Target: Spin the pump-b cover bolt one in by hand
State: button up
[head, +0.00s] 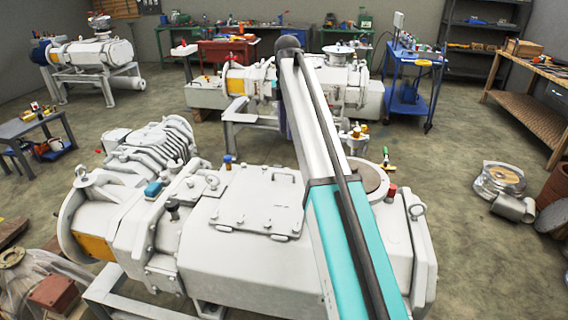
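A large white vacuum pump (250,262) fills the near middle of the head view. A flat square cover plate (257,198) lies on its top, with small bolts or lugs along its edges. Single bolts are too small to tell apart, and I cannot tell which is bolt one. A second white pump (335,80) stands behind on a frame, and a third (92,52) stands at the far left. No label shows which is pump-b. My arm rises across the near pump and hides part of its right side and of the pump behind. My gripper is not in view.
A blue cart (408,90) with tools stands behind right, and a wooden bench (530,95) is at the right. A small grey table (35,125) is at the left. Metal parts (500,180) lie on the floor at right. Floor (440,180) between near pump and bench is mostly clear.

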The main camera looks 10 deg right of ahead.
jog(key=shift+f, duration=0.15)
notch_tip(320, 180, down, 14)
jog(key=shift+r+p, duration=0.25)
jog(key=shift+p, duration=0.4)
grip_shut()
jog(key=shift+a, duration=0.2)
jog(key=shift+r, duration=0.1)
